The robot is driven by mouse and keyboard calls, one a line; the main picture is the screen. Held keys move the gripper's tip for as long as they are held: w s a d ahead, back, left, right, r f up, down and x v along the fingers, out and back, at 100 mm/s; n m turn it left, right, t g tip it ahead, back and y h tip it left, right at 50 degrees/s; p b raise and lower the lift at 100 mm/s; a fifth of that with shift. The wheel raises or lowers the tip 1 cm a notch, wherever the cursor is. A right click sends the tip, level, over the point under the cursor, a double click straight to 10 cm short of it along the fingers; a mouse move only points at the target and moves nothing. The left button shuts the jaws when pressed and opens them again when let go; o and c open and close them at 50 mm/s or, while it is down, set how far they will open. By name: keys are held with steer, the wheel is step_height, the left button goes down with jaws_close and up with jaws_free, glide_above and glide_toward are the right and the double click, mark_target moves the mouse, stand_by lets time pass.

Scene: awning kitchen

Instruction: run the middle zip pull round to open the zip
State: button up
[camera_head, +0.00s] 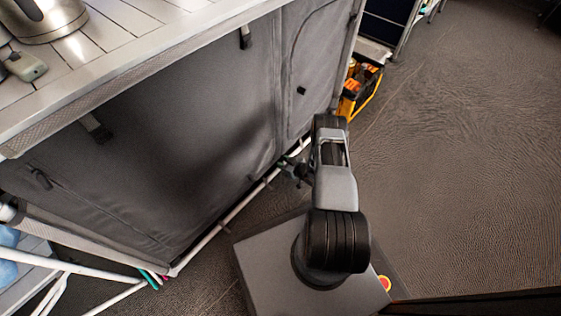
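The grey fabric front (190,110) of the kitchen unit is closed along the parts I can see, with curved zip lines. A small dark tab, possibly a zip pull (301,91), sits on the right-hand panel. Another dark tab (41,178) is at the far left of the front. I cannot tell which is the middle pull. My arm is folded upright in front of the unit's right part. The dark end of my gripper (298,171) shows just left of the arm, low by the fabric's bottom edge. Its fingers are too small and partly hidden to read. I see nothing held.
A white slatted worktop (120,40) tops the unit, with a metal kettle (45,18) on it. Dark straps (97,128) hang below its edge. White frame poles (215,230) run along the bottom. A yellow-black crate (360,90) stands beyond the unit. The carpet at right is clear.

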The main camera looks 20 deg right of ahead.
steer(key=shift+w+a+f, duration=0.1)
steer(key=shift+w+a, duration=0.05)
steer(key=shift+w, duration=0.05)
steer(key=shift+c, duration=0.3)
jaws_close()
